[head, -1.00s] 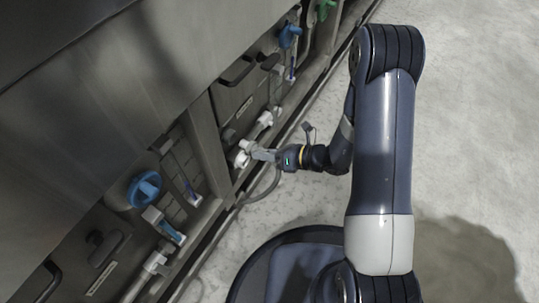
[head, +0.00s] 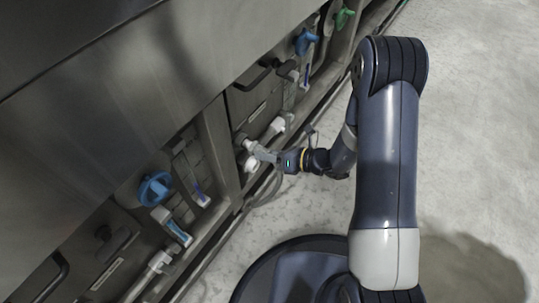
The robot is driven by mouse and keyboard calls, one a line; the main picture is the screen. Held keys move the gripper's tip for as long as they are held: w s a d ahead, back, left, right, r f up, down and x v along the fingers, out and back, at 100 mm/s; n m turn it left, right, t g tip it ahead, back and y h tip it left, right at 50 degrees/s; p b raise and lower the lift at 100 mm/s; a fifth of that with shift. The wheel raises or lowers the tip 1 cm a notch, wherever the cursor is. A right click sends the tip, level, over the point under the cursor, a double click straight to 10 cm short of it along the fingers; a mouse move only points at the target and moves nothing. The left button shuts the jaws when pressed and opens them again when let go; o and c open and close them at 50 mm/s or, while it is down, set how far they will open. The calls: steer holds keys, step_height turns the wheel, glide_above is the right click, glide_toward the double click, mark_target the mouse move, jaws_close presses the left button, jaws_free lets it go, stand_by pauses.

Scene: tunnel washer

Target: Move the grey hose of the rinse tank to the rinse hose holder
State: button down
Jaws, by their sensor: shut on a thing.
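My gripper (head: 262,154) is shut on the white end of the grey hose, low at the front of the washer. The white end piece (head: 250,164) shows just past the fingertips, close to the panel. The grey hose (head: 268,190) hangs below the gripper and curves down along the base of the machine. A white fitting (head: 250,145) sits on the panel right beside the fingertips; whether the hose end touches it is too small to tell. Another white fitting (head: 276,127) is a little farther along. I cannot pick out the rinse hose holder with certainty.
A blue knob (head: 155,188) and a white-and-blue fitting (head: 172,226) are on the nearer panel. A blue handle (head: 305,41) and a green handle (head: 343,17) are farther along. A grey upright post (head: 220,145) divides the panels. The pale floor (head: 470,130) at right is clear.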

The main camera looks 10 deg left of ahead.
steer(key=shift+w+a, duration=0.2)
steer(key=shift+a, duration=0.3)
steer(key=shift+w+a, duration=0.15)
steer(key=shift+a, duration=0.2)
stand_by(0.4)
steer(key=c, duration=1)
jaws_free()
steer(key=shift+d, duration=0.1)
steer(key=p+v, duration=0.3)
steer(key=v, duration=0.7)
steer(key=shift+d, duration=0.3)
